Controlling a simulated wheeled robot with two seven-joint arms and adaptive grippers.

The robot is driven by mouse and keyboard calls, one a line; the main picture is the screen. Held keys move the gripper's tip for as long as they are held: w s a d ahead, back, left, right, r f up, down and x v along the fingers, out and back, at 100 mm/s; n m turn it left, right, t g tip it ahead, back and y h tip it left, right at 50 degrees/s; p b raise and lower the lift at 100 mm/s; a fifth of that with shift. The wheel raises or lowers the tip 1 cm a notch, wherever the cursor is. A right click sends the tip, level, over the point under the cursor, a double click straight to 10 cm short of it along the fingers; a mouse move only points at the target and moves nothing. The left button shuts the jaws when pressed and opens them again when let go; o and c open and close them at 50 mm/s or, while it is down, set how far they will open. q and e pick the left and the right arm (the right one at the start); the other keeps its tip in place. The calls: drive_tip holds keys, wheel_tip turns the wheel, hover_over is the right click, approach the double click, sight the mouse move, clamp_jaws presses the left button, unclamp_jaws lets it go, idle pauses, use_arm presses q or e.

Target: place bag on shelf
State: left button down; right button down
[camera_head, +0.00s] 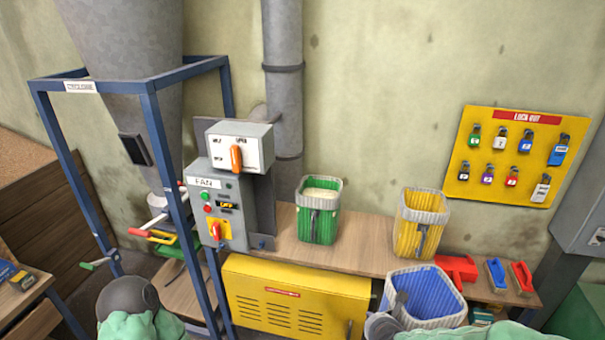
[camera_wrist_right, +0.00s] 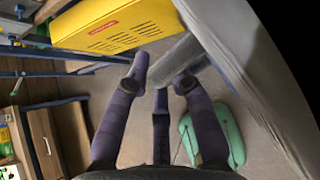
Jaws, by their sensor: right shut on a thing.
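A blue bag (camera_head: 432,292) with a pale woven rim is in front of the wooden shelf's front edge in the head view, open end up. My right gripper is shut on it; in the wrist view its dark purple fingers (camera_wrist_right: 162,80) close around a grey strip of the bag (camera_wrist_right: 178,58). In the head view my right arm hides the bag's lower left. The wooden shelf (camera_head: 368,250) carries a green bag (camera_head: 318,218) with pale contents and a yellow bag (camera_head: 421,225). My left arm shows at bottom left, but its fingers are not visible.
Red (camera_head: 458,268) and blue items lie at the shelf's right end. Bare shelf lies between the green and yellow bags. A yellow vented cabinet (camera_head: 295,295) is below. The fan box (camera_head: 218,205) and blue cyclone frame (camera_head: 152,115) stand left; a yellow lockout board (camera_head: 520,150) hangs right.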

drive_tip(key=shift+a, duration=0.15)
drive_tip(key=s+f+b, duration=0.2)
drive_tip(key=f+b, duration=0.5)
drive_tip(key=f, duration=0.3)
drive_tip(key=s+f+b, duration=0.2)
drive_tip(key=f+b, duration=0.6)
drive_tip(key=f, duration=0.2)
drive_tip(key=shift+a+f, duration=0.25)
drive_tip(key=shift+f, duration=0.15)
drive_tip(key=shift+s, duration=0.1)
